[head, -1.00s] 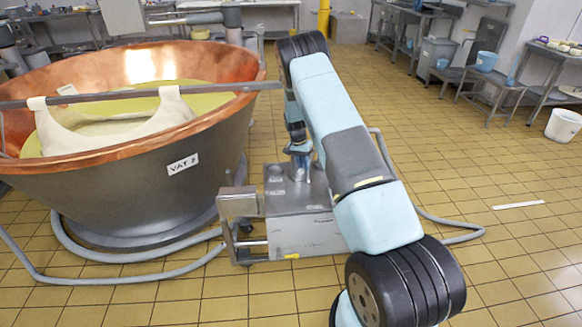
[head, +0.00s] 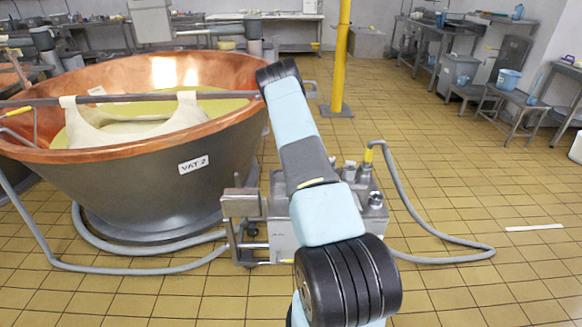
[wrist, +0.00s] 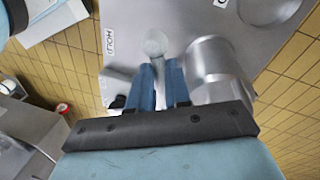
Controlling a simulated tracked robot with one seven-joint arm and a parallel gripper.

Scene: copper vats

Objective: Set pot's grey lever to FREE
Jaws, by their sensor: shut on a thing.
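The grey lever (wrist: 157,43) shows in the wrist view as a rounded pale grip above a steel plate. My gripper (wrist: 158,72) is shut on it, with a blue finger on either side. A label reading HOLD, its last letter unclear, (wrist: 103,42) is left of the lever. Another label (wrist: 220,3) is cut off at the top edge; I cannot read it. In the head view the steel unit (head: 283,235) stands on the floor right of the vat. My arm hides my gripper and the lever there.
A steel cylinder (wrist: 215,66) stands close right of my fingers. The copper vat (head: 150,190) marked VAT 2 is left of the unit. A grey hose (head: 405,195) loops onto the floor at right. A yellow post (head: 341,60) stands behind. The tiled floor at right is mostly clear.

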